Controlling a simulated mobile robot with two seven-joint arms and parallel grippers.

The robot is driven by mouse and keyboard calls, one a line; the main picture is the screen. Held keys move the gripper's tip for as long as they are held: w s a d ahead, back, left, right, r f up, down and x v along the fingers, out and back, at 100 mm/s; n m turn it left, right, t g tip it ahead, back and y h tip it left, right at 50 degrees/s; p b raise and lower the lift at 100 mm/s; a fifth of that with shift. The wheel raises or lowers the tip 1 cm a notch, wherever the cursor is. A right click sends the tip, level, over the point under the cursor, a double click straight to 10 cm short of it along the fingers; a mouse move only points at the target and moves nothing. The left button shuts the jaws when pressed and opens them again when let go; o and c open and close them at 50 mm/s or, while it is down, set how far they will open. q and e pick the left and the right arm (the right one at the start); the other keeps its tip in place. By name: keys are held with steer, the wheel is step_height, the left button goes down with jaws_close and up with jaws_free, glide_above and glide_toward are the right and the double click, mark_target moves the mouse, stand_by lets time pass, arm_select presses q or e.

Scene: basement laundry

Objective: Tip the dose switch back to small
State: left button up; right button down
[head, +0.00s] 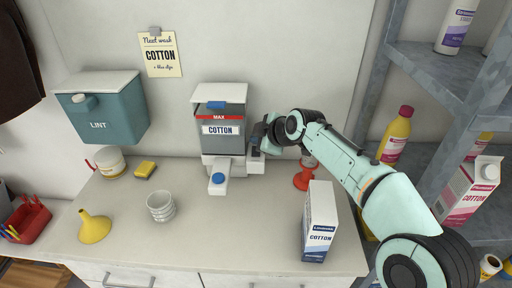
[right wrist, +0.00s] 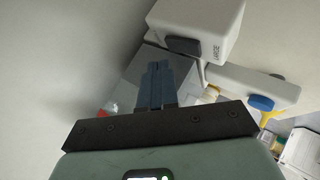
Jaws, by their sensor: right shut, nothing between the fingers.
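The detergent dispenser (head: 222,112) stands against the back wall with a COTTON label and a red MAX line. A white switch box (head: 255,165) sticks out at its right side. In the right wrist view the white box (right wrist: 212,18) carries a dark rocker switch (right wrist: 184,45) and the word LARGE. The rocker's exact tilt is hard to read, and any SMALL mark is hidden. My right gripper (head: 262,136) is at the box, its fingers shut and empty. In the right wrist view its fingertips (right wrist: 158,66) lie close beside the rocker; I cannot tell whether they touch.
A blue button (head: 218,178) sits on the dispenser's front arm. The counter's front middle is clear.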

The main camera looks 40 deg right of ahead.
mark_target(257, 153)
stand_by(0.4)
steer(key=shift+f+b, duration=0.4)
steer(key=shift+f+b, duration=0.3)
steer(key=shift+f, duration=0.05)
stand_by(0.4)
steer(key=shift+r, duration=0.1)
steer(key=shift+r+p, duration=0.55)
steer(key=shift+r, duration=0.15)
steer(key=shift+s+a+r+p, duration=0.1)
steer(key=shift+s+r+p, duration=0.05)
steer(key=shift+r+p, duration=1)
steer(key=shift+s+a+r+p, duration=0.1)
steer(key=shift+r+p, duration=0.7)
steer(key=shift+r, duration=0.55)
steer(key=shift+f, duration=0.1)
